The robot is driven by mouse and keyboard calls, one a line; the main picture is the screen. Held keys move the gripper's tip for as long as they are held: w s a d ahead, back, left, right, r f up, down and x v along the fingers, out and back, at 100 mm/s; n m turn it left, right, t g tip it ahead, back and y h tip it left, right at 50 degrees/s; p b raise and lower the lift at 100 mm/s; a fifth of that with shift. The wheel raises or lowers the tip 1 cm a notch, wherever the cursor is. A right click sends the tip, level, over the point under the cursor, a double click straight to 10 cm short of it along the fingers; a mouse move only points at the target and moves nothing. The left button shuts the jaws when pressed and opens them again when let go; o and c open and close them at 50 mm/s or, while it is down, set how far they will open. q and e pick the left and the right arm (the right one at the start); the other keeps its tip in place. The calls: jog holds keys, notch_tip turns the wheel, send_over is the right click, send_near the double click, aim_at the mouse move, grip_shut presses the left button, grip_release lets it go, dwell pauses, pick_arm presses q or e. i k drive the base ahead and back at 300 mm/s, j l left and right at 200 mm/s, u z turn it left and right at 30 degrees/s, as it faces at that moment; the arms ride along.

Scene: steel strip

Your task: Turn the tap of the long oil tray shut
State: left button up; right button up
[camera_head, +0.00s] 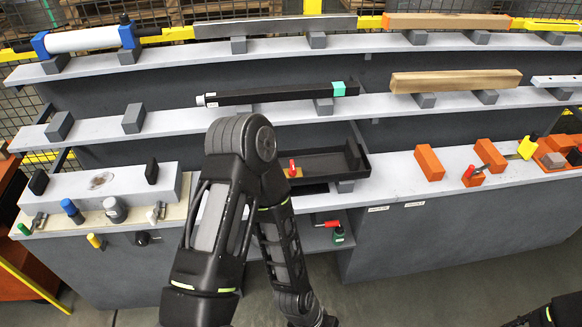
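A black open tray (352,161) lies on the lower ledge, right of my raised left arm; the arm hides its left part. A small tap with a red handle (292,167) and a brass-coloured body sits at the tray's visible left end, close beside my arm. The handle looks roughly upright; whether the tap is open or shut is too small to tell. My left arm bends at its elbow in front of the ledge, and its lower links run down out of the bottom edge. Its gripper is out of view. Only a piece of my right arm shows at the bottom right corner.
Below the tray, a red-handled item (328,224) and a green one (338,236) sit in a recess. Orange blocks (429,163) stand at right. A grey block (132,183) and small tools lie at left. A long black bar (270,95) rests on the shelf above.

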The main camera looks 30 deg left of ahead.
aim_at(292, 172)
jog(key=k+j+z, duration=0.6)
jog(key=i+j, duration=0.15)
jog(key=i, duration=0.25)
